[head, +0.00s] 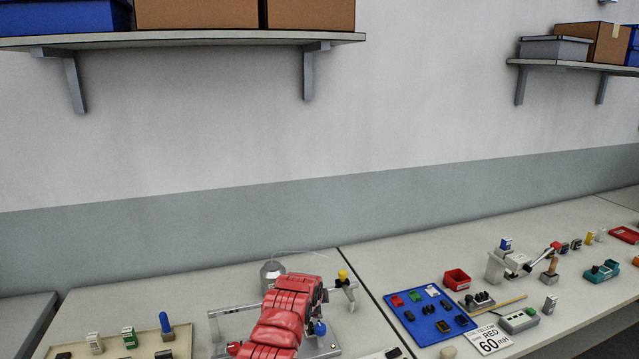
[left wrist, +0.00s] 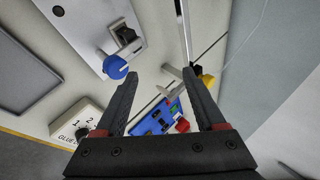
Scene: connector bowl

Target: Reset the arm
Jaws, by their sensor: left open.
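My left gripper (left wrist: 162,76) is open in the left wrist view, with two dark fingers spread and nothing between the tips. A red padded arm, which looks like my left arm (head: 278,322), reaches over the bench at the lower middle of the head view. Its gripper fingers are not clear there. Beyond the fingers is a grey metal fixture with a blue knob (left wrist: 115,67), which also shows in the head view (head: 320,328). A post with a yellow cap (left wrist: 208,80) stands to the right of the fingers. My right gripper is in neither view.
A tan tray (head: 110,352) is at left. A silver container (head: 271,273) stands behind the arm. Shelves hang above.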

